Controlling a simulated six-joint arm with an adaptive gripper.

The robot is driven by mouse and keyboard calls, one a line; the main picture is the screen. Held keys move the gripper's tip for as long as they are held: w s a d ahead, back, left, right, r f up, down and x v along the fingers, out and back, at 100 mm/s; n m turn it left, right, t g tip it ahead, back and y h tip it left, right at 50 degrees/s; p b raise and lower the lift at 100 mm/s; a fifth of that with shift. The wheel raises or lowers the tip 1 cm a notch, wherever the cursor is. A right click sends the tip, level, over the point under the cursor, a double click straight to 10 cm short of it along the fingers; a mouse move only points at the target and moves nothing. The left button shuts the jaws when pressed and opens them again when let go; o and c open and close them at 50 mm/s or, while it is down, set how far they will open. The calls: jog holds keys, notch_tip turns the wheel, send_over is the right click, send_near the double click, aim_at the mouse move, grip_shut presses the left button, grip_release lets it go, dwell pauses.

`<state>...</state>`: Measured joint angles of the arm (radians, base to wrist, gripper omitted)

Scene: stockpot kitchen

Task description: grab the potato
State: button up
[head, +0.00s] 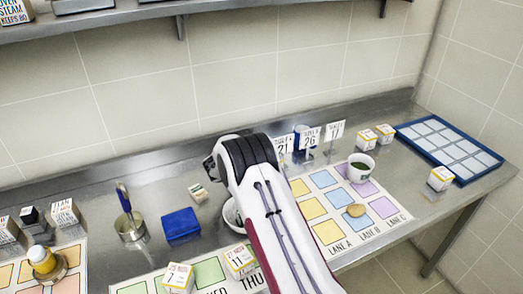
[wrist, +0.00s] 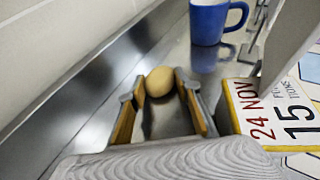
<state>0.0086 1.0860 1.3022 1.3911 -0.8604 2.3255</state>
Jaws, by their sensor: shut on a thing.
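A smooth tan potato (wrist: 159,82) shows in the wrist view between the tips of my gripper (wrist: 161,88). The two fingers stand on either side of it, and my gripper is shut on it. Whether the potato rests on the metal counter or is just above it is unclear. In the head view my arm hides the gripper's fingers and this potato. Another tan, rounded thing (head: 356,210) lies on the lane mat (head: 329,232) in the head view.
A blue mug (wrist: 208,20) stands beyond the potato, and a dated box (wrist: 275,113) sits close on the right. In the head view, a cup with green contents (head: 360,168) stands on the mat. A blue-framed tray (head: 450,148) lies at the right. The wall runs behind.

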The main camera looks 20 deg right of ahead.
jog(key=shift+r, duration=0.15)
jog(key=shift+r, duration=0.45)
jog(key=shift+s+a+r, duration=0.1)
jog(key=shift+a+r, duration=0.05)
jog(key=shift+r, duration=0.45)
jog(key=shift+s+a+r, duration=0.1)
jog(key=shift+a+r, duration=0.05)
jog(key=shift+r, duration=0.4)
jog(key=s+a, duration=0.3)
jog(key=a, duration=0.1)
jog(key=s+a, duration=0.3)
jog(key=a, duration=0.2)
jog(key=s+a, duration=0.4)
jog(key=a, duration=0.1)
jog(key=shift+r, duration=0.1)
